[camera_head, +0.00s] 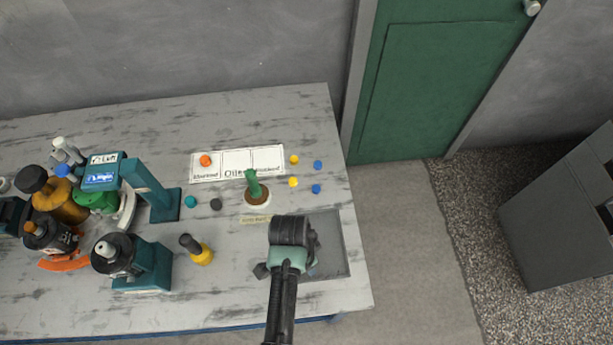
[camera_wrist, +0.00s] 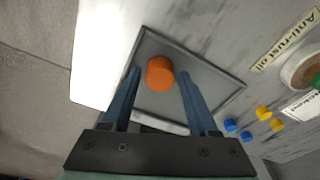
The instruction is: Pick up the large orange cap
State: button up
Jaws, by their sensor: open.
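The large orange cap (camera_wrist: 160,74) lies on a square grey tray (camera_wrist: 207,75) in the wrist view. My gripper (camera_wrist: 158,82) is open, with its two blue fingers pointing at the tray. The cap shows between the fingertips; I cannot tell how far above it they are. In the head view my gripper and wrist (camera_head: 290,240) hang over the tray (camera_head: 333,245) at the right end of the table and hide the cap.
A labelled white sheet (camera_head: 237,163) holds a small orange piece (camera_head: 205,160). Small yellow and blue caps (camera_head: 317,189) lie behind the tray. Machines and motor parts (camera_head: 100,200) crowd the table's left side.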

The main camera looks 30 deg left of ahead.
jog(key=shift+w+f, duration=0.1)
jog(key=shift+f, duration=0.4)
grip_shut()
jog(key=shift+r, duration=0.15)
